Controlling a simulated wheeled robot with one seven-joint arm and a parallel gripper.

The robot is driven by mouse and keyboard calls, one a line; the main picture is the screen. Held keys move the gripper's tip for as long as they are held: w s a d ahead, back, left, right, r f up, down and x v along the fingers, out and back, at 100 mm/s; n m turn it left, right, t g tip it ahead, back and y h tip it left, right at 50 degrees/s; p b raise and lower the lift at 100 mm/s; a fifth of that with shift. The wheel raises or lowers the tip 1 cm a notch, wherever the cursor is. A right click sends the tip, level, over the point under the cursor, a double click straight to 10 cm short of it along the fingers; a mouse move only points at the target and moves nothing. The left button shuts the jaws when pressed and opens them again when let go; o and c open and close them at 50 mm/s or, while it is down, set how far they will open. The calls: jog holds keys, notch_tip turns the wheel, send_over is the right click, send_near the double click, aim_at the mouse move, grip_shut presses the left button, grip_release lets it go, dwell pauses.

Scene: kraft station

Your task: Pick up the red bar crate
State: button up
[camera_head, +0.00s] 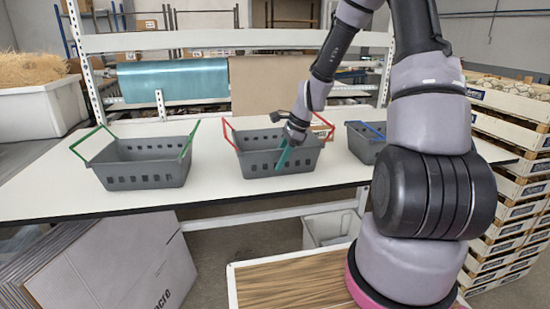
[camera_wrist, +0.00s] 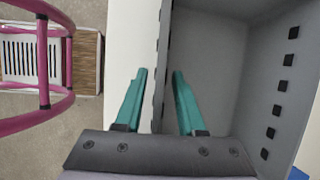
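The red bar crate (camera_head: 255,163) is a grey basket with red handle bars, standing upright in the middle of the white table. My gripper (camera_head: 285,165) points down at its front wall. In the wrist view, the teal fingers of my gripper (camera_wrist: 160,72) are spread, one on each side of the crate wall (camera_wrist: 163,45). Gaps show between the fingers and the wall. The crate's inside (camera_wrist: 225,60) looks empty where it shows. My wrist hides part of its right side in the head view.
A green bar crate (camera_head: 140,176) stands to the left on the table (camera_head: 222,185). A blue bar crate (camera_head: 362,148) stands to the right, partly behind my arm. A teal roll (camera_head: 172,80) lies behind. Stacked wooden crates (camera_head: 510,180) are at right; cardboard (camera_head: 120,265) leans below.

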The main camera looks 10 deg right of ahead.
jog(key=shift+x, duration=0.75)
grip_shut()
dwell(0.9)
